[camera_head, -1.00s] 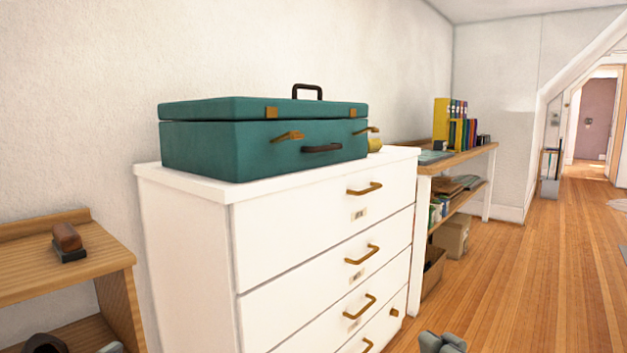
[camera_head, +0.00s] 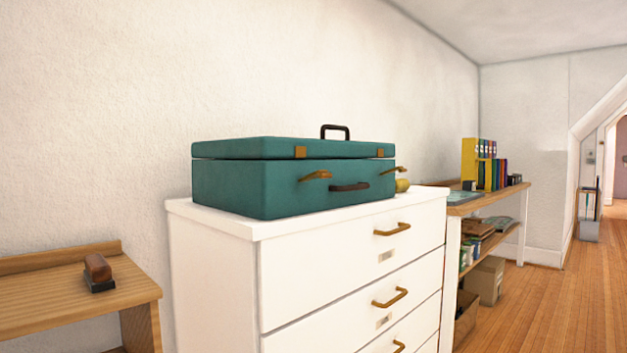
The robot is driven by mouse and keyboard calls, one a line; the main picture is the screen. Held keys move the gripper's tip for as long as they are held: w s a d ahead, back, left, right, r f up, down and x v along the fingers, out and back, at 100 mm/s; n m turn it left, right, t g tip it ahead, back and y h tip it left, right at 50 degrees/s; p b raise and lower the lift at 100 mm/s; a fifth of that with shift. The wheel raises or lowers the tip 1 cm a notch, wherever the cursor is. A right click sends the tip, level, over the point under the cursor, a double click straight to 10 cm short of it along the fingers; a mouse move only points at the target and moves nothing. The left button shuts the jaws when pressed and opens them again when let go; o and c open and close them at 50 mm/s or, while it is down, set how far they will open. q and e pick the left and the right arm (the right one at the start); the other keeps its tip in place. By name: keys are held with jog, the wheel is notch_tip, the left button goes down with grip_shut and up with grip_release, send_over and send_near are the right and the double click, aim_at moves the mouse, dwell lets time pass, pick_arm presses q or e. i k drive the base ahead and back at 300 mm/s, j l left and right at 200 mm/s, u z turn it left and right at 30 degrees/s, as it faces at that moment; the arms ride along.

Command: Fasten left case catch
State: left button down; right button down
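A teal case (camera_head: 250,189) lies on top of a white chest of drawers (camera_head: 215,275). Its lid (camera_head: 235,148) is down, with a thin dark gap along the seam. The left catch (camera_head: 316,175) is a brass lever sticking out from the front, apart from its brass plate (camera_head: 300,152) on the lid. The right catch (camera_head: 393,170) also sticks out near the right corner. A dark handle (camera_head: 349,187) sits on the front between the catches, and another handle (camera_head: 335,132) stands up at the top. Neither of my grippers is in view.
A wooden shelf unit (camera_head: 70,293) with a brown-topped stamp (camera_head: 98,270) stands at the left. A yellow-green object (camera_head: 402,185) sits by the case's right end. A desk (camera_head: 490,200) with binders and a cardboard box (camera_head: 486,280) is beyond. Wooden floor is clear at the right.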

aim_at(321, 174)
jog(key=u, duration=0.55)
jog(key=i+l+u, duration=0.15)
jog(key=l+u, duration=0.15)
jog(key=l, duration=0.15)
jog(key=i+l+u, duration=0.15)
jog(key=l+u, duration=0.15)
jog(key=l, duration=0.15)
jog(key=l+u, duration=0.25)
jog(key=l, duration=0.2)
jog(key=i+l, duration=0.1)
jog(key=l, duration=0.8)
jog(key=i+l+u, duration=0.1)
jog(key=l, duration=0.35)
